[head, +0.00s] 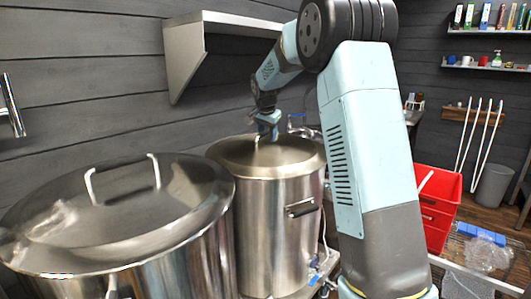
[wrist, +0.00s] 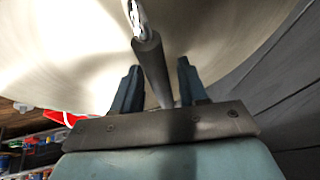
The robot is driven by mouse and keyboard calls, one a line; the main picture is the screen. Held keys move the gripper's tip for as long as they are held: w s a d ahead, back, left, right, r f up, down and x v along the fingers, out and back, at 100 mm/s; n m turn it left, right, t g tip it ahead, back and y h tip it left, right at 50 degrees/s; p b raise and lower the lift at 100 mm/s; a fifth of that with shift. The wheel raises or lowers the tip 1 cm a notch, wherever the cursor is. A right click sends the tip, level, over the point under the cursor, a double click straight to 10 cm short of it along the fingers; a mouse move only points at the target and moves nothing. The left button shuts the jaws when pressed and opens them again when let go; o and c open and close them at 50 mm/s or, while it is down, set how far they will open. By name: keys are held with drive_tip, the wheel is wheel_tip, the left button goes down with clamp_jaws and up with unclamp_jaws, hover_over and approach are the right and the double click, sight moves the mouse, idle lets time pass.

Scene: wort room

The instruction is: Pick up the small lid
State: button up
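The small lid (head: 288,158) is a round brushed-metal lid lying on the smaller steel pot (head: 275,225) in the middle of the head view. My gripper (head: 266,132) is right over its centre, pointing down at the handle. In the wrist view the lid (wrist: 70,55) fills the upper part, and its bar handle (wrist: 152,62) runs down between my two fingers. My gripper (wrist: 158,68) is open, with gaps showing on both sides of the handle. My arm hides part of the handle in the head view.
A bigger lidded pot (head: 120,215) stands close on the left. A metal wall shelf (head: 185,60) is above and behind the small pot. A red crate (head: 437,205) stands on the right, beyond my arm. Wall shelves with small items are at the far right.

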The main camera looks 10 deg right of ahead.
clamp_jaws()
drive_tip(key=shift+r, duration=0.1)
idle(0.3)
